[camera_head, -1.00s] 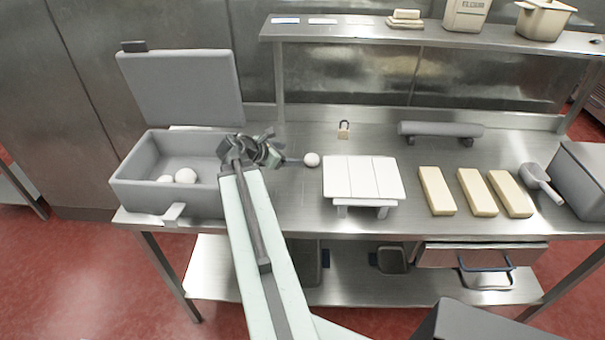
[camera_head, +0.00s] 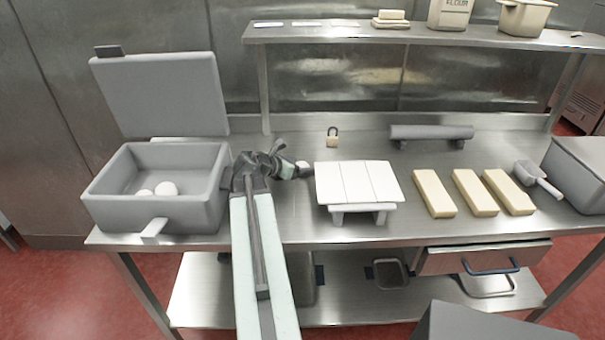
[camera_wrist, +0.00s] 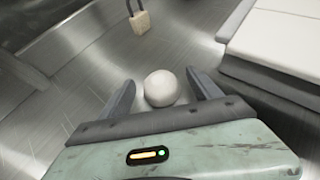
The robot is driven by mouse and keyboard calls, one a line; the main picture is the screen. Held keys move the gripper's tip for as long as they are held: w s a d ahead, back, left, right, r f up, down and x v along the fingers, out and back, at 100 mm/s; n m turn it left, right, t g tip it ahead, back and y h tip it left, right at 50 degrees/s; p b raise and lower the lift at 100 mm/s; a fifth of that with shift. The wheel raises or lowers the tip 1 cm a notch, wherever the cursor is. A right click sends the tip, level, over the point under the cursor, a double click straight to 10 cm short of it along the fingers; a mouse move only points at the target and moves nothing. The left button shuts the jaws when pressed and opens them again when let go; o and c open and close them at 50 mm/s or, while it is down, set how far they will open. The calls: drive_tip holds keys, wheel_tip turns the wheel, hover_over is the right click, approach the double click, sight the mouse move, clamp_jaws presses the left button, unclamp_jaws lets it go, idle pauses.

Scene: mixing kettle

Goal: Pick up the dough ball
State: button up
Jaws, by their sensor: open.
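A white dough ball (camera_wrist: 161,88) sits on the steel counter, seen in the wrist view between the two open fingers of my gripper (camera_wrist: 162,96). A gap shows between the ball and each finger. In the head view the ball (camera_head: 303,165) is partly hidden behind my gripper (camera_head: 294,170), just left of the white slatted stand. Two more white balls (camera_head: 167,188) lie inside the open grey box on the left.
The grey box (camera_head: 100,205) has its lid (camera_head: 160,95) raised. The white slatted stand (camera_head: 357,183) is close on the right of the ball. A padlock (camera_head: 332,140) stands behind. Several butter-coloured blocks (camera_head: 435,193) and a scoop (camera_head: 540,180) lie farther right. A shelf (camera_head: 420,36) runs above the back.

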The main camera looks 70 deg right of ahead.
drive_tip(key=shift+s+d+f, duration=0.15)
drive_tip(key=shift+d+f, duration=0.2)
drive_tip(key=shift+d, duration=0.1)
drive_tip(key=shift+r, duration=0.15)
drive_tip(key=c, duration=1.4)
drive_tip(key=shift+r, duration=0.1)
